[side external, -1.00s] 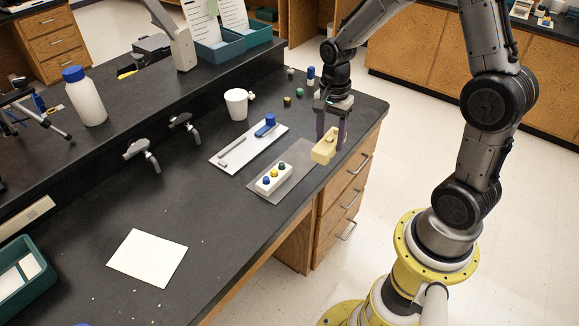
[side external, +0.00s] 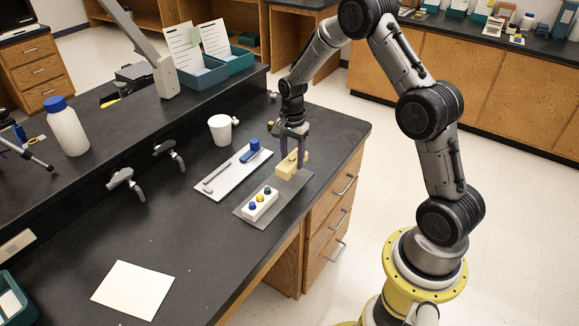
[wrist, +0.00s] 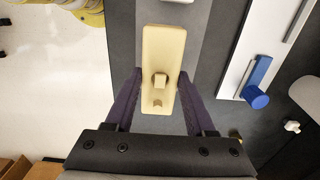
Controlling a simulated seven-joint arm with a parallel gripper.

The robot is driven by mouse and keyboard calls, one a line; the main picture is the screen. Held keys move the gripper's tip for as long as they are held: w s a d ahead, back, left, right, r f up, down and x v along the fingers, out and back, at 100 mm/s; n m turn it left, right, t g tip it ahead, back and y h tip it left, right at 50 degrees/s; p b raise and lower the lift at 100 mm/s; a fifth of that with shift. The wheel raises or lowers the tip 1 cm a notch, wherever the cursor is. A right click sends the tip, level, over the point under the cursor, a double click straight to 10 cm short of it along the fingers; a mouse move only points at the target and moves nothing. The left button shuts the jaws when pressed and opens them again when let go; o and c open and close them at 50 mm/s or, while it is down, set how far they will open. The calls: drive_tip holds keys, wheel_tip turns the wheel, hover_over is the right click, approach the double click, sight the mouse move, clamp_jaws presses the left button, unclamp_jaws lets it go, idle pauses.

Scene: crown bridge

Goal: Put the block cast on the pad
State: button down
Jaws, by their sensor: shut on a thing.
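The block cast is a pale yellow block with a small raised knob (side external: 287,167); it also shows in the wrist view (wrist: 161,50). My gripper (side external: 291,158) is shut on it from above, with a purple finger on either side in the wrist view (wrist: 160,76). The pad looks to be the flat grey sheet (side external: 241,211) near the bench's right edge, also in the wrist view (wrist: 196,45). The block is over the pad's far right end; I cannot tell whether it touches.
A white tray (side external: 220,178) with a grey rod and blue piece lies left of the pad. A white cup (side external: 221,129) stands behind. Taps (side external: 124,184) are further left. A white sheet (side external: 134,289) lies at front left, with bare bench between.

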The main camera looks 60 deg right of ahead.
sight(289, 166)
drive_tip(key=shift+w+d+f, duration=0.2)
drive_tip(key=shift+w+f, duration=0.35)
drive_tip(key=shift+f, duration=0.1)
drive_tip(key=shift+w+f, duration=0.1)
drive_tip(key=shift+f, duration=1.5)
drive_tip(key=shift+f, duration=0.1)
drive_tip(key=shift+c, duration=1.2)
unclamp_jaws()
drive_tip(key=shift+f, duration=0.1)
